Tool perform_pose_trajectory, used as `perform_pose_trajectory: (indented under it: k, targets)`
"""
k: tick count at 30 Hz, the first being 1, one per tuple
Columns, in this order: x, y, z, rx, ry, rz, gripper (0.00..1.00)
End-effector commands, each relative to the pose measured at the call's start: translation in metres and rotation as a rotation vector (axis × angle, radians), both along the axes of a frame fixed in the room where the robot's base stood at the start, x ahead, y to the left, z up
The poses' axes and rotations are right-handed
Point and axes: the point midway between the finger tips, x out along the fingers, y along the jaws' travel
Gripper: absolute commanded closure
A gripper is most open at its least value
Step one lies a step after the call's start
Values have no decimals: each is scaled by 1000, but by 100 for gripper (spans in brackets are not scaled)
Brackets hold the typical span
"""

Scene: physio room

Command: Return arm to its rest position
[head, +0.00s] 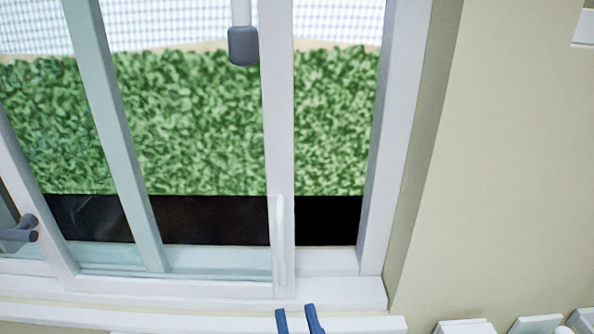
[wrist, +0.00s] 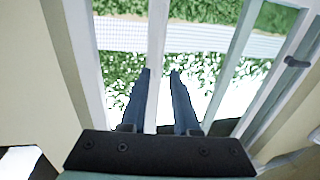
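My gripper (head: 297,312) shows at the bottom edge of the head view as two blue fingertips with a gap between them. It is below the sliding window sash and its upright white handle (head: 281,240). In the wrist view my gripper (wrist: 160,73) has both blue fingers apart, with nothing held between them. A white upright window bar (wrist: 158,40) shows in the gap, seemingly beyond the fingers. The rest of my arm is out of the head view.
The white window frame (head: 395,130) and sill (head: 200,290) lie ahead. The strip right of the sash looks clear of glass. A dark lever handle (head: 20,234) is at the left. Several pale blocks (head: 535,325) are at the lower right, below a beige wall (head: 510,170).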

Motion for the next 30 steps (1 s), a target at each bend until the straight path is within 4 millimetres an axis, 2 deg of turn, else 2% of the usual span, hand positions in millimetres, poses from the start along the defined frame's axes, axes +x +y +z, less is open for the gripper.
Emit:
perform_pose_trajectory:
  k: [5, 9, 12, 16, 21, 25, 30]
  targets:
    - [21, -1, 29, -29, -124, -26, 70]
    - [35, -1, 74, -42, -273, -64, 70]
    - [37, 0, 110, -37, -385, -93, 70]
    - [29, 2, 158, -12, -538, -128, 70]
    - [7, 4, 210, 35, -706, -166, 70]
    - [-7, 3, 233, 63, -781, -182, 70]
    - [-13, 3, 243, 76, -813, -190, 70]
